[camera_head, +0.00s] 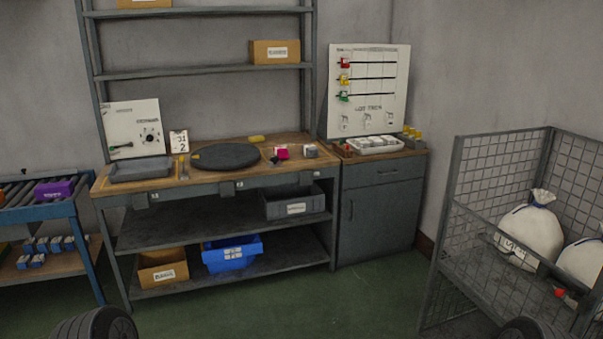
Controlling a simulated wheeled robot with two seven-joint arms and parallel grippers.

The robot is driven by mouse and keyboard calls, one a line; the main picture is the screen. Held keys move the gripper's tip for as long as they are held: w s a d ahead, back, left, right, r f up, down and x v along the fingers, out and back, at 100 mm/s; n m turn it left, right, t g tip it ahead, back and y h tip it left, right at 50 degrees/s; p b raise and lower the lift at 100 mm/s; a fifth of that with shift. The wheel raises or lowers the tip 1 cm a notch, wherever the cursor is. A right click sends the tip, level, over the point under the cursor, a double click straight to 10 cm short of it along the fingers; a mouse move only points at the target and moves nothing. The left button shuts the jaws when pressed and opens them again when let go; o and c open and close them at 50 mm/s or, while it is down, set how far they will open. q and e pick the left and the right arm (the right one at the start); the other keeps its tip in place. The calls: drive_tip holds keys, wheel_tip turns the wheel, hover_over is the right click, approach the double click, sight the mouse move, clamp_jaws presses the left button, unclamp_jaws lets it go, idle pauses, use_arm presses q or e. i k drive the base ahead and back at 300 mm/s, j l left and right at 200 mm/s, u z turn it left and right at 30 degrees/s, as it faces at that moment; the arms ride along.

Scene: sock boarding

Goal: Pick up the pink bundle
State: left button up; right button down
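A small pink bundle (282,152) lies on the wooden top of the workbench (240,178), right of a dark round disc (226,156). A small dark piece sits against its left side; it is too small to make out. A small grey-and-red item (311,151) lies just to its right, apart from it. Nothing is holding the bundle. Neither gripper shows; only dark rounded parts of my own arms appear at the bottom left and bottom right edges, far from the bundle.
A grey tray (140,171) and a white board stand on the bench's left. A cabinet (379,205) with a white tray (374,144) adjoins it on the right. A mesh cage (459,190) with white sacks stands at right. The green floor (260,310) before the bench is clear.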

sight(281, 152)
drive_tip(key=i+j, duration=1.8)
drive_tip(key=i, duration=0.15)
drive_tip(key=i+l, duration=0.3)
drive_tip(key=i, duration=0.15)
drive_tip(key=i+l, duration=0.25)
drive_tip(key=i, duration=0.2)
drive_tip(key=i+l, duration=0.3)
drive_tip(key=i, duration=0.15)
drive_tip(key=i+l, duration=0.15)
drive_tip(key=l, duration=0.25)
drive_tip(key=i+l, duration=0.15)
drive_tip(key=l, duration=0.2)
drive_tip(key=i+l, duration=0.15)
drive_tip(key=l, duration=0.25)
drive_tip(key=i+l, duration=0.15)
drive_tip(key=l, duration=0.25)
drive_tip(key=i+l, duration=0.15)
drive_tip(key=l, duration=0.25)
drive_tip(key=u, duration=0.05)
